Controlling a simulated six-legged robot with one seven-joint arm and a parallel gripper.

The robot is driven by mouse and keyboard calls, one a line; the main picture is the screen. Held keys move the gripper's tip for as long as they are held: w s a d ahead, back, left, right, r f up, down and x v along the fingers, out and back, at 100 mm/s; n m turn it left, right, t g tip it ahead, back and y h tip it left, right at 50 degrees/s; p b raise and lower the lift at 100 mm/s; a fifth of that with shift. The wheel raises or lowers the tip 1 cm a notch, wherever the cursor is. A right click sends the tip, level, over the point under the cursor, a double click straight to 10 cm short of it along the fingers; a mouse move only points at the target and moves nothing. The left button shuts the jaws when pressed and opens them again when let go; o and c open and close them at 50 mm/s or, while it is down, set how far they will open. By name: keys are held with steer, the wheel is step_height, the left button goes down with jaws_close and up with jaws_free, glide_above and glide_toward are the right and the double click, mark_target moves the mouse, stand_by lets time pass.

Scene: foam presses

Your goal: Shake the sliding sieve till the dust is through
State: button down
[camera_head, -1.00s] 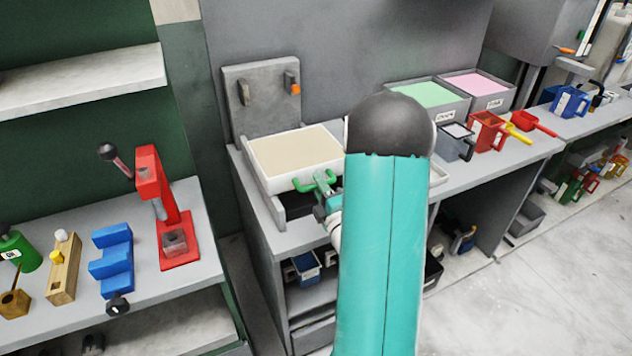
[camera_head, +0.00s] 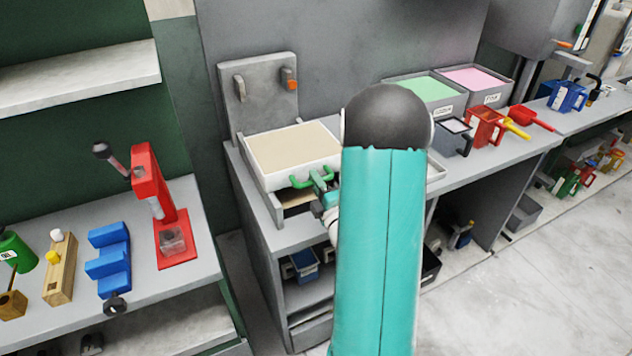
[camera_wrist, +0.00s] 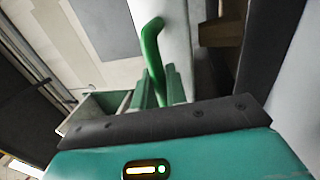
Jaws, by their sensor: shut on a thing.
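The sliding sieve (camera_head: 295,152) is a white-rimmed box with a beige surface, set on a grey stand on the bench. Its green handle (camera_head: 312,178) is on the front side. My gripper (camera_head: 322,184) is shut on this handle, partly hidden by my arm. In the wrist view the green handle (camera_wrist: 153,50) rises from between my fingers, beside the sieve's pale wall. Below the sieve's front, a tray opening (camera_head: 296,198) shows a brownish patch inside. I cannot tell how much dust is left on the sieve.
A grey back plate with an orange knob (camera_head: 290,85) stands behind the sieve. Bins of green (camera_head: 428,89) and pink (camera_head: 478,80) material and several scoops stand to the right. A red press (camera_head: 160,205) and blue block (camera_head: 108,252) are on the left bench.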

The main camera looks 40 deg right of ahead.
steer(key=x, duration=0.2)
steer(key=f+x, duration=0.1)
steer(key=x, duration=0.5)
steer(key=shift+w+d+f, duration=0.15)
steer(key=shift+w, duration=0.25)
steer(key=c, duration=1.5)
jaws_free()
steer(key=shift+w+f, duration=0.15)
steer(key=shift+s, duration=0.2)
steer(key=v, duration=1.3)
steer(key=shift+s, duration=0.4)
